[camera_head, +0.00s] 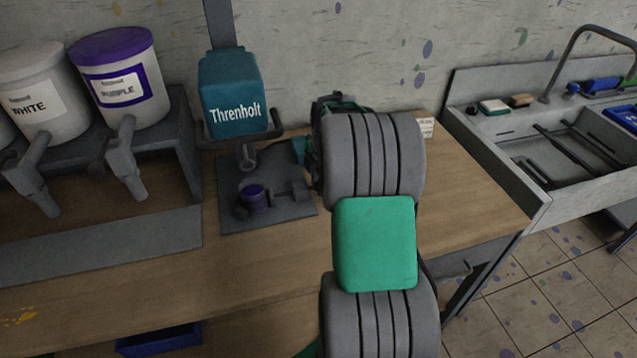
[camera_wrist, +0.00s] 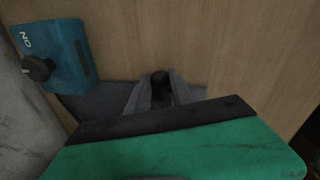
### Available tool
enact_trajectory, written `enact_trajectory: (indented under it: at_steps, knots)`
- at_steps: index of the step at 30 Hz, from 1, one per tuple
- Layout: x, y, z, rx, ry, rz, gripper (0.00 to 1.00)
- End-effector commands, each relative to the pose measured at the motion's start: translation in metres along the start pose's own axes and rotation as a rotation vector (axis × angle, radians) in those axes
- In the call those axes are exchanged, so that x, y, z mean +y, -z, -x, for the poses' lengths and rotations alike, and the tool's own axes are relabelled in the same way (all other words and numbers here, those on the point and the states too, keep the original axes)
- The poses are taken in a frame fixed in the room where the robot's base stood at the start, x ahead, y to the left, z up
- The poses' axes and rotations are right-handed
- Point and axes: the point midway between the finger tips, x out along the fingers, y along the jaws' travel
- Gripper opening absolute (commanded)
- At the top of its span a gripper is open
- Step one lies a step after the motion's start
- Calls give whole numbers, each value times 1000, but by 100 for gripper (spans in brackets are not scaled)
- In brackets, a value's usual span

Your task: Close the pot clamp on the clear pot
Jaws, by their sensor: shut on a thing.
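The clear pot (camera_head: 255,198), with purple in it, stands on the grey base plate (camera_head: 238,222) under the teal Threnholt machine (camera_head: 232,95). Low grey clamp parts (camera_head: 284,195) lie to the right of the pot on the plate. Whether they press on the pot is too small to tell. In the wrist view my gripper (camera_wrist: 158,88) has its grey fingers around a dark rounded piece (camera_wrist: 161,78), low over the grey plate. I cannot tell whether this piece belongs to the clamp. My arm hides my fingers in the head view, and the pot does not show in the wrist view.
A teal switch box (camera_wrist: 62,55) with a black knob is close on the left of my gripper in the wrist view. White (camera_head: 38,95) and purple (camera_head: 120,75) paint tubs stand at the left. A sink (camera_head: 560,150) is at the right. The front bench top (camera_head: 240,265) is clear.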

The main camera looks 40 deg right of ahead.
Motion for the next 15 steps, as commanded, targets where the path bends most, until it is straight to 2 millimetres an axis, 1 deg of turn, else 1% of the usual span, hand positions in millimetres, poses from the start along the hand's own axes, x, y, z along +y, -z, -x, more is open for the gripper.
enact_trajectory:
  at_steps: [1,9,15]
  knots:
    - [0,-1,1,-2,-1,-2,27]
    - [0,1,0,-1,0,0,48]
    - [0,1,0,-1,0,0,48]
